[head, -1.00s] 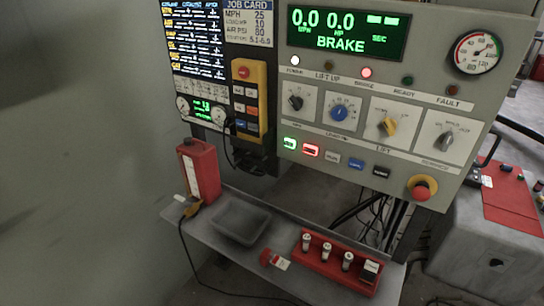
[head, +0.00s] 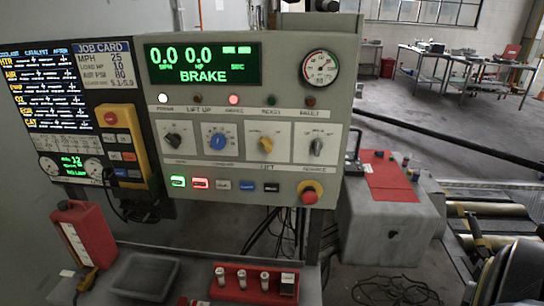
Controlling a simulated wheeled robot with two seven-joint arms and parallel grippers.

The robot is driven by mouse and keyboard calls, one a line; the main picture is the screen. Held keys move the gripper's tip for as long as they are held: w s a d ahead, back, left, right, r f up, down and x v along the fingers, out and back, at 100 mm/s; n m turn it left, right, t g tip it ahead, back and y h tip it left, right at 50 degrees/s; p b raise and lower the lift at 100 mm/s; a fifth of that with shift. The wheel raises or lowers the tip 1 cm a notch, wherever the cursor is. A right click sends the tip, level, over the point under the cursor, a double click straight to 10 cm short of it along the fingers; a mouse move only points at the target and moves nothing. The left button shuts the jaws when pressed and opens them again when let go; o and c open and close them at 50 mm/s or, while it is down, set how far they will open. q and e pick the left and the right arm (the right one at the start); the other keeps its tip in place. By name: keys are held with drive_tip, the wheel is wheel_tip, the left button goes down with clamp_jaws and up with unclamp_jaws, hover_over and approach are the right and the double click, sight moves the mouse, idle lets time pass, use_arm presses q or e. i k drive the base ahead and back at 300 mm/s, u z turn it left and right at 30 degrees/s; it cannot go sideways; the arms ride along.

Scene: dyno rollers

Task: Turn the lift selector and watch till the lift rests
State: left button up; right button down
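The grey control panel (head: 345,190) fills the upper left of the head view. Its yellow knob (head: 266,143) has the word LIFT printed below it, and it looks like the lift selector. The knob's exact setting is too small to read. The lift-up lamp (head: 196,98) is dim. The brake lamp (head: 234,99) glows red and the power lamp (head: 163,98) glows white. The green display (head: 203,63) reads 0.0, 0.0 and BRAKE. Metal rollers (head: 498,241) lie on the floor at the right; whether any lift there moves cannot be told. Neither gripper is in view.
A red emergency button (head: 309,196) sits at the panel's lower right. Below are a red bottle (head: 82,235), a grey tray (head: 145,277) and a red rack (head: 255,292). A grey cabinet (head: 390,215) stands right of the panel. Open floor and workbenches (head: 470,67) lie behind.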

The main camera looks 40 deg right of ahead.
sight(266, 143)
drive_tip(key=z, duration=1.2)
drive_tip(key=k, duration=0.1)
drive_tip(key=z, duration=0.05)
